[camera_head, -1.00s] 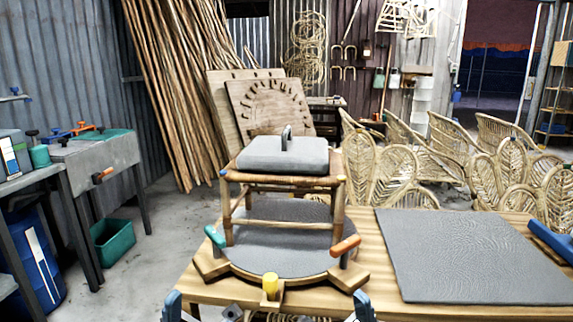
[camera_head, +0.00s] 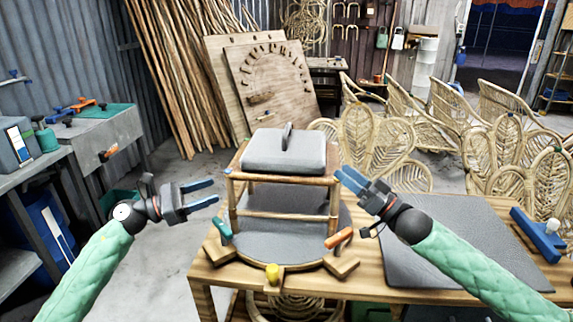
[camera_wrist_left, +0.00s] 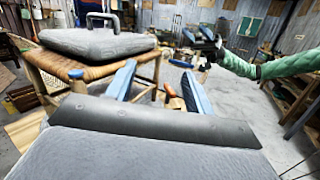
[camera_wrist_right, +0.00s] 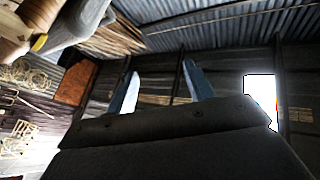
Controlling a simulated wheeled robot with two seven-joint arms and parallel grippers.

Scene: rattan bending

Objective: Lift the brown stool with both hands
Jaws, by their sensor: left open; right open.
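The brown stool (camera_head: 281,214) stands upright on a round grey turntable (camera_head: 290,247) on the wooden table. A grey padded block with a handle (camera_head: 284,152) sits on its seat. My left gripper (camera_head: 216,193) is open and empty, just left of the stool and apart from it. In the left wrist view the stool (camera_wrist_left: 85,68) shows beside the open fingers (camera_wrist_left: 155,82). My right gripper (camera_head: 342,176) is open, its fingertips close to the stool's right upper edge; I cannot tell whether they touch. The right wrist view shows its open fingers (camera_wrist_right: 160,85) with nothing between them.
A grey mat (camera_head: 440,240) covers the table's right side, with a blue clamp (camera_head: 535,235) at its edge. Orange (camera_head: 338,238) and teal (camera_head: 221,228) handles and a yellow knob (camera_head: 272,273) ring the turntable. Rattan chairs (camera_head: 385,150) stand behind.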

